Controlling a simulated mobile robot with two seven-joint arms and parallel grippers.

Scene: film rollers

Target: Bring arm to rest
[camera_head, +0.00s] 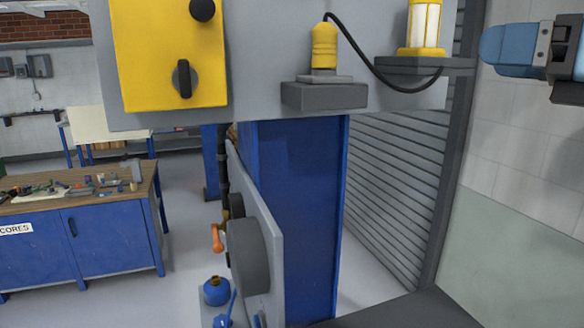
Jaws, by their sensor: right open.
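My right gripper (497,46) reaches in from the right edge, high in the picture, with blue fingers on a dark body. It is open, and I see nothing between its fingers. It appears to the right of the lamp on the grey shelf, with a gap between them in the picture. The rest of my right arm is cut off by the picture edge. My left gripper is not in view.
A grey panel carries a yellow switch box (168,55), a yellow plug (324,46) with a black cable, and a yellow lamp (425,27). A blue column (295,220) stands below. A blue workbench (105,240) with scattered tools is at left. A slatted shutter (400,190) stands behind.

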